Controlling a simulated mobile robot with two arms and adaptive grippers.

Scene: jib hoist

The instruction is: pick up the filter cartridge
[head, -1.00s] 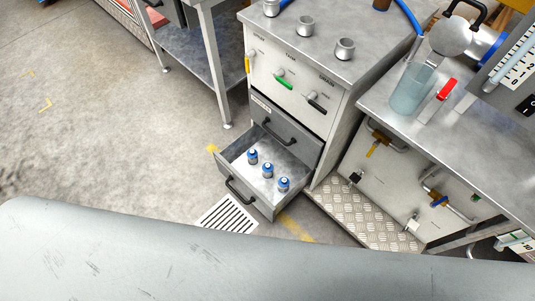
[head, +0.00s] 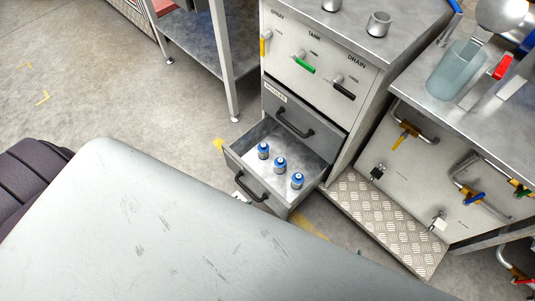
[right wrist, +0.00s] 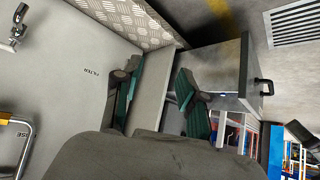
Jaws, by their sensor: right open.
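I cannot single out a filter cartridge for certain in either view. In the head view, three small blue-topped cylinders, at the left (head: 263,151), middle (head: 280,165) and right (head: 298,180), stand upright in an open drawer (head: 235,165). I cannot tell whether any of them is the cartridge. My right gripper (right wrist: 159,70) is open in the right wrist view, its green-padded fingers spread with nothing seen between them. It is near a grey drawer box (right wrist: 225,65) and a pale panel (right wrist: 75,90) lettered FILTER. My left gripper is not in view.
A grey cabinet (head: 315,50) with colored valve handles stands above the drawer. To its right is a bench (head: 425,85) with a clear bluish vessel (head: 452,72) and pipe valves below. A tread plate (head: 385,220) lies on the floor. Open concrete floor (head: 100,90) is at the left.

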